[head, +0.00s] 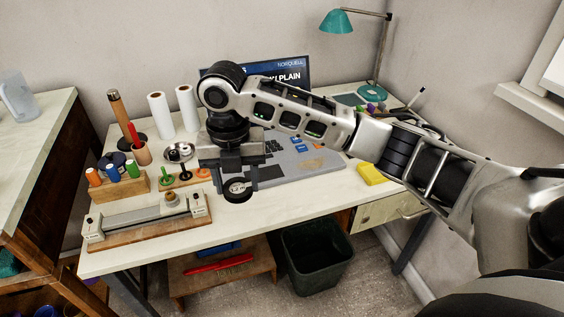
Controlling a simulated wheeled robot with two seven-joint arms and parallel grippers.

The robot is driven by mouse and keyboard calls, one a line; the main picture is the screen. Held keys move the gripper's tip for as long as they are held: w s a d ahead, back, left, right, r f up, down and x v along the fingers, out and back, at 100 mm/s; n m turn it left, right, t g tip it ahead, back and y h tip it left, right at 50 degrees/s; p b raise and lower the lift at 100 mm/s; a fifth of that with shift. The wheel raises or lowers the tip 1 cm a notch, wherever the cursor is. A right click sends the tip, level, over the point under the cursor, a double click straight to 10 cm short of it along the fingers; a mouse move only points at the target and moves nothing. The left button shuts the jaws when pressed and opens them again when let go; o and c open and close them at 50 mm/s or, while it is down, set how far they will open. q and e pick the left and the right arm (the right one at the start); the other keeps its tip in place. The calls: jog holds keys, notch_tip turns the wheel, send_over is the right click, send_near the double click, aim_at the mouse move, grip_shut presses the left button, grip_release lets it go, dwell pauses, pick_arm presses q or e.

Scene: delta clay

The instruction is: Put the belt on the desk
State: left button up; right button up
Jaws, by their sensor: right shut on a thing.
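My right gripper (236,176) hangs pointing down over the front middle of the desk (310,197), its arm coming in from the right. It is shut on a small dark ring-shaped thing (238,190), which looks like the coiled belt. The ring shows just below the fingers, over the desk's front part; I cannot tell whether it touches the desktop. My left gripper is not in view.
A wooden board with a metal bar (150,217) lies left of the gripper, near small coloured bottles (112,174). A grey keyboard panel (305,166) lies behind and right. A yellow sponge (370,174) sits at right. A dark bin (316,262) stands below the front edge.

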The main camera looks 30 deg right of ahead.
jog(key=w+d+f, duration=0.1)
jog(key=d+f, duration=0.3)
jog(key=d, duration=0.5)
send_over(287, 202)
jog(key=f, duration=0.4)
jog(key=shift+a+f, duration=0.35)
jog(key=shift+d+f, duration=0.25)
jog(key=shift+f, duration=0.05)
jog(key=shift+f+b, duration=0.35)
jog(key=shift+f, duration=1.25)
jog(key=shift+f, duration=0.15)
jog(key=o, duration=1)
jog(key=shift+c, duration=0.2)
